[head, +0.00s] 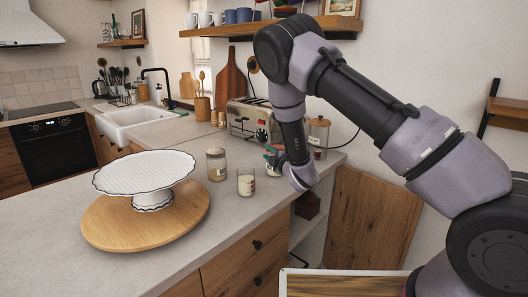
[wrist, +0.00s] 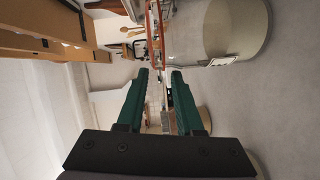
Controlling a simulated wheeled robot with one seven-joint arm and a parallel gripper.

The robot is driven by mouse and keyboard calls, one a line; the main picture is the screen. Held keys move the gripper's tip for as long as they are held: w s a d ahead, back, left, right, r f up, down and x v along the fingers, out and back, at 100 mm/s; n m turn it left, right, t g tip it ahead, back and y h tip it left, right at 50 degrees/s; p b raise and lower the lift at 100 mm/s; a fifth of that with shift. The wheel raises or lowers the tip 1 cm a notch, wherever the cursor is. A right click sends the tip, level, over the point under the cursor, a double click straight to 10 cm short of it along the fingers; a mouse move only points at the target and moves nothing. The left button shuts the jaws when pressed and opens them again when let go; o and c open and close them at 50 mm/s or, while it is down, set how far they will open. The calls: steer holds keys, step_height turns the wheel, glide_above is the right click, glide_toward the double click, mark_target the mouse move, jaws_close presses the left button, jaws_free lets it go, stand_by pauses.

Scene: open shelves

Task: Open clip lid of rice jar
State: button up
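My gripper (head: 272,158) is over the counter among the jars in the head view. In the wrist view my gripper (wrist: 161,75) has its two green fingers apart, with a gap between them. A glass clip jar (wrist: 236,30) with pale contents, a reddish seal and a wire clip is close at the upper right there, appearing sideways, with its lid end to the left. In the head view a small glass jar (head: 246,182) with pale contents stands just left of the gripper. I cannot tell for sure whether both views show the same jar. No finger contact is clear.
A jar of brown contents (head: 216,164) and a white cake stand (head: 145,172) on a round wooden board (head: 118,235) stand to the left. A toaster (head: 250,118) and a jar with a brownish lid (head: 318,135) are behind. The counter's front is clear.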

steer(key=shift+x, duration=2.1)
jaws_close()
steer(key=shift+s+f, duration=0.1)
steer(key=shift+f, duration=0.05)
